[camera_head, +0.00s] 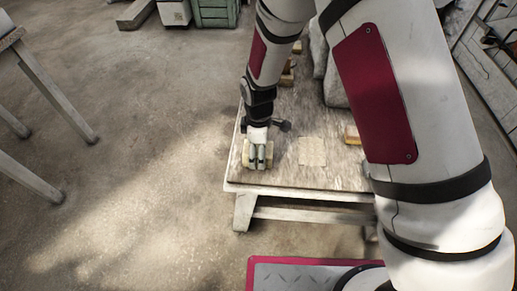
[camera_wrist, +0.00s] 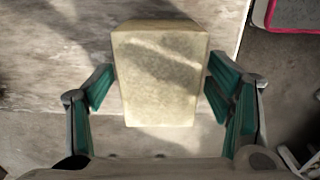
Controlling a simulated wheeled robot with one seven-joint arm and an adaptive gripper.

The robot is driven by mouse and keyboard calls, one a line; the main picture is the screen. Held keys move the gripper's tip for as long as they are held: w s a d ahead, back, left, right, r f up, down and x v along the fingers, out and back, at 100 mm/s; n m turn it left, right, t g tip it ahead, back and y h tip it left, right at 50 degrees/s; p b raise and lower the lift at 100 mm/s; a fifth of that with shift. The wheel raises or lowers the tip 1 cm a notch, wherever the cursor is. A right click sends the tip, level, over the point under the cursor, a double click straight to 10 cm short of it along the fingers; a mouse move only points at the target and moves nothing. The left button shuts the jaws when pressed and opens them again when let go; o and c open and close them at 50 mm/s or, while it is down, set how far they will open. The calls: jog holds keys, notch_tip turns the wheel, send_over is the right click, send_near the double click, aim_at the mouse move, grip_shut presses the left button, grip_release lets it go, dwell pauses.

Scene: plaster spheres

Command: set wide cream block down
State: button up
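The wide cream block (camera_wrist: 160,78) fills the middle of the wrist view, between the green pads of my gripper (camera_wrist: 161,78). In the head view, my gripper (camera_head: 259,163) points down at the front left corner of the low table (camera_head: 290,178). The block (camera_head: 246,155) shows there partly, behind the fingers. It is at or just above the tabletop; I cannot tell whether its underside touches.
A flat pale square (camera_head: 312,151) lies on the table right of my gripper. A small tan block (camera_head: 352,135) is farther right, and more blocks (camera_head: 287,77) lie behind near large grey stone shapes (camera_head: 333,85). The table's front and left edges are close.

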notch_tip(320, 180, up, 12)
jog(key=p, duration=0.2)
jog(key=shift+r, duration=0.15)
dwell(0.4)
